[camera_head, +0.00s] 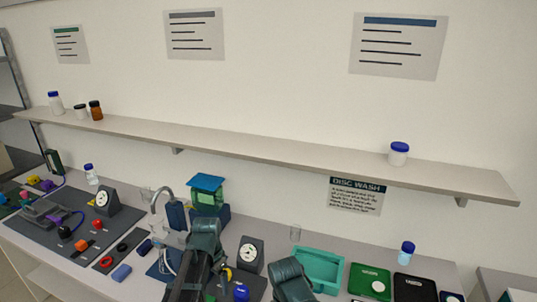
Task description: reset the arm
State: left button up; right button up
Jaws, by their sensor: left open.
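My left arm (205,243) rises from the bottom edge, a little left of the middle, over the bench. My right arm (291,277) shows only as a dark rounded link at the bottom middle. My right gripper is not in view.
A long shelf (270,150) runs above the bench, with bottles at its left and a blue-lidded jar (398,153) at its right. A teal tray (318,270), a green pad (370,281) and a dial gauge (250,254) stand near my arms. The left bench is crowded.

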jog(key=f+b, duration=1.3)
jog(key=shift+w+f, duration=0.2)
jog(key=shift+f, duration=0.05)
pick_arm(q)
jog(key=s+d+f+n+y, duration=0.1)
jog(key=s+d+f+n, duration=0.1)
jog(key=s+d+f, duration=0.8)
jog(key=s+f, duration=0.3)
jog(key=shift+s+d+f+n, duration=0.15)
jog(key=shift+s+n, duration=0.25)
